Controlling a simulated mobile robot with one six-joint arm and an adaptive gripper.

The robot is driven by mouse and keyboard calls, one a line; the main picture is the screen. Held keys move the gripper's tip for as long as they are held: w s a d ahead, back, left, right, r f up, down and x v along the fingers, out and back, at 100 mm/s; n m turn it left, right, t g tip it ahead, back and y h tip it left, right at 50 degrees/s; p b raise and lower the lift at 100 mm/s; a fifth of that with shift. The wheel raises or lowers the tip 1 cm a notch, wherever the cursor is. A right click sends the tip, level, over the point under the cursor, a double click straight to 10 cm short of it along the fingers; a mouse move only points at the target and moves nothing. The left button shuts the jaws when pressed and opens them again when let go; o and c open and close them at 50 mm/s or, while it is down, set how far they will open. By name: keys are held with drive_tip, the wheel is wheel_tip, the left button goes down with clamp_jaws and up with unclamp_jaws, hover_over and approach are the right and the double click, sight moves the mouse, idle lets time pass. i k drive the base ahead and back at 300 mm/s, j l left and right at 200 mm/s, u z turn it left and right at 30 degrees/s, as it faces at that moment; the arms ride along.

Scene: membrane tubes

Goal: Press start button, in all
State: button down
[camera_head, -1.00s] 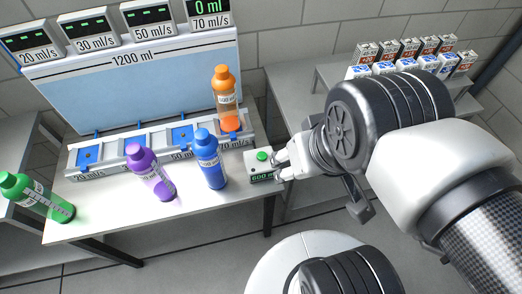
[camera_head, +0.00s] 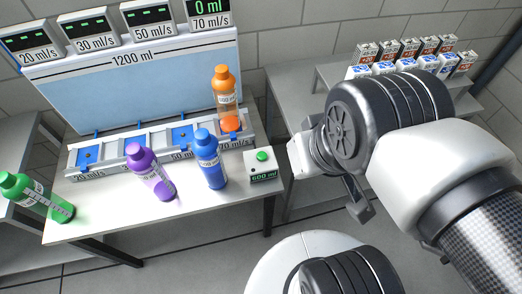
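A green round start button (camera_head: 262,156) sits on top of a small white box (camera_head: 253,164) whose front display reads 600 ml. The box stands at the right end of the white table. My gripper (camera_head: 297,158) is just right of the box, apart from it. Its fingers are small and partly hidden, so I cannot tell whether they are open or shut. An orange bottle (camera_head: 223,85) stands upright in the rightmost slot, labelled 70 ml/s. The display above that slot (camera_head: 210,13) reads 0 ml.
A purple bottle (camera_head: 148,170) and a blue bottle (camera_head: 209,160) stand on the table before the slot row. A green bottle (camera_head: 33,194) is at the far left. Several small boxes (camera_head: 411,50) stand on a grey shelf at the right back.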

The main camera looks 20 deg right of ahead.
sight(262, 156)
drive_tip(key=j+z, duration=0.25)
drive_tip(key=z, duration=0.15)
drive_tip(key=j+z, duration=0.35)
drive_tip(key=k+j+z, duration=0.1)
drive_tip(key=z, duration=0.3)
